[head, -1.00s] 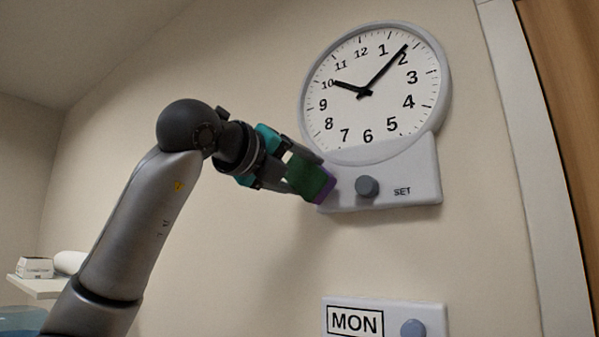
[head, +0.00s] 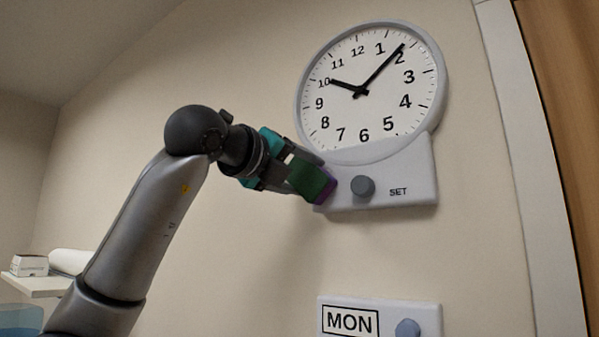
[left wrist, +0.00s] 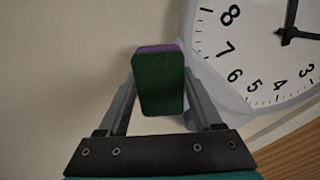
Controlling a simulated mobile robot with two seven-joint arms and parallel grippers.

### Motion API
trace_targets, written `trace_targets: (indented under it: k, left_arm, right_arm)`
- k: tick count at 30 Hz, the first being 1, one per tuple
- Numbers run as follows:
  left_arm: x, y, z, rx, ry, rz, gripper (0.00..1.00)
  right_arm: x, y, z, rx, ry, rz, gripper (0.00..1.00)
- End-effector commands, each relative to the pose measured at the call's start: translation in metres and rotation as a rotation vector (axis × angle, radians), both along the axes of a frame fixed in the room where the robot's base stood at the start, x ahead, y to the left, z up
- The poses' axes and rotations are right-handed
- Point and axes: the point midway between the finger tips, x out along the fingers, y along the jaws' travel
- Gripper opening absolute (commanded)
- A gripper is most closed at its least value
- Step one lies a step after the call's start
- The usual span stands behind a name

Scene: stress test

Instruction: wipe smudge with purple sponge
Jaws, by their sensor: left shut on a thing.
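A sponge (head: 309,180) with a green layer and a purple layer is held by my left gripper (head: 304,178). The gripper is shut on it, and the purple side faces the wall and the clock's base plate. The sponge sits at the left edge of that plate; I cannot tell whether it touches. In the left wrist view the green side of the sponge (left wrist: 158,86) fills the space between the fingers, with a purple strip at its top. I see no smudge; it may be hidden behind the sponge. My right gripper is not in view.
A round clock (head: 371,85) with a grey SET knob (head: 363,186) on its plate is on the wall. A MON panel (head: 350,321) with a knob is below. A shelf (head: 36,286) with a box is at lower left. A brown door (head: 560,120) is at right.

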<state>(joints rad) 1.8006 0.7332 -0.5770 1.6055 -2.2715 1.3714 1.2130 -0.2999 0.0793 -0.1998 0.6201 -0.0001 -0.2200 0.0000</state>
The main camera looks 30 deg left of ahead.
Motion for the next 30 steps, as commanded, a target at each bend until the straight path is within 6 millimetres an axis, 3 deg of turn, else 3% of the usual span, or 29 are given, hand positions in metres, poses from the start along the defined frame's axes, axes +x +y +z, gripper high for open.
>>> trace_targets:
  k: [11,24,30]
  left_arm:
    - [0.004,-0.004,0.0,0.002,0.0,0.0,0.22]
    - [-0.002,-0.039,0.0,0.002,-0.001,-0.002,0.22]
    - [-0.001,-0.042,-0.001,0.002,0.003,-0.004,0.22]
  right_arm:
    - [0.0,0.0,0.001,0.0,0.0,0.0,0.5]
    - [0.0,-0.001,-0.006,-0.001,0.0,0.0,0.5]
    - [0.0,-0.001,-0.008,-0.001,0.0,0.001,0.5]
